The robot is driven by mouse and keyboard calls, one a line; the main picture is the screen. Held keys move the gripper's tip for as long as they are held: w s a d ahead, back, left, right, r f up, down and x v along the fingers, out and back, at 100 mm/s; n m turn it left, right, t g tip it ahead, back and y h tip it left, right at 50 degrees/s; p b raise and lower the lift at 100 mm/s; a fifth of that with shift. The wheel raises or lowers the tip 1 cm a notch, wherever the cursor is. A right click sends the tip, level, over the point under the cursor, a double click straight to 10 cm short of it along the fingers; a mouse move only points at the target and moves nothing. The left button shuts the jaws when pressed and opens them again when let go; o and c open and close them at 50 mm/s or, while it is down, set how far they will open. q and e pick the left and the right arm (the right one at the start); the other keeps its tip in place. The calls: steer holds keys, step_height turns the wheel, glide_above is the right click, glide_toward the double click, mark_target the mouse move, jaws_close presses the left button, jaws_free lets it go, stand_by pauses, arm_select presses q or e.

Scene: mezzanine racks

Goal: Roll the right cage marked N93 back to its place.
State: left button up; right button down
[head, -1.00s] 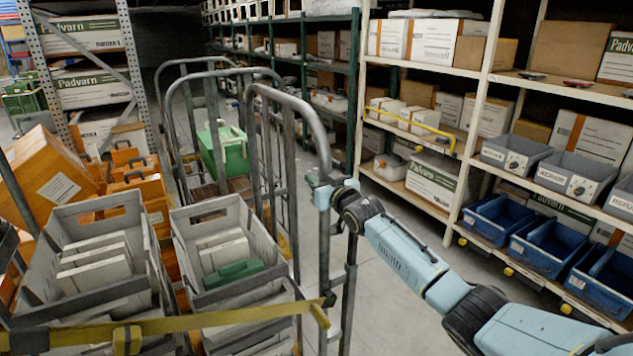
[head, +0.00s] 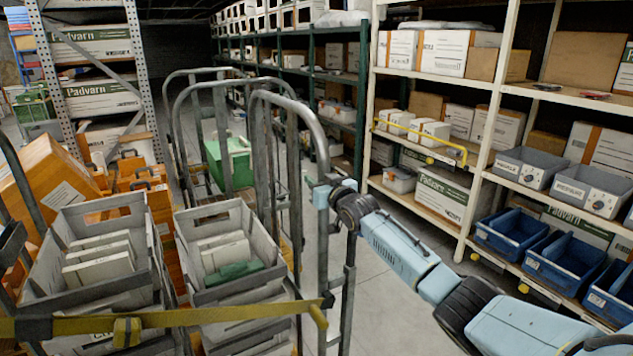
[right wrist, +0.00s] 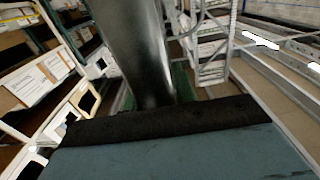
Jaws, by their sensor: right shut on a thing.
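The near roll cage (head: 322,240) has grey tube uprights and stands right in front of me, loaded with grey crates (head: 215,285) and orange cases, with a yellow strap (head: 230,316) across its front. No N93 mark is readable on it. My right gripper (head: 324,193) is shut on the cage's right-hand upright tube. In the right wrist view the dark tube (right wrist: 140,50) rises from the jaw. More tube frames (head: 182,120) stand just behind, with a green box (head: 230,160) among them. My left gripper is not in view.
A cream rack (head: 490,130) with cartons, grey bins and blue bins (head: 570,262) runs along the right. A yellow rail (head: 420,143) projects from one shelf. A metal rack of Padvarn cartons (head: 95,55) stands at the far left. Grey floor (head: 395,270) is clear between cage and right rack.

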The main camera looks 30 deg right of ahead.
steer(key=shift+f, duration=0.4)
steer(key=c, duration=1.5)
jaws_free()
steer(key=o, duration=0.4)
steer(key=shift+w+r, duration=0.1)
steer(key=shift+w, duration=0.05)
steer(key=shift+r, duration=0.1)
steer(key=shift+s, duration=0.2)
steer(key=s, duration=1.3)
steer(key=shift+a, duration=0.4)
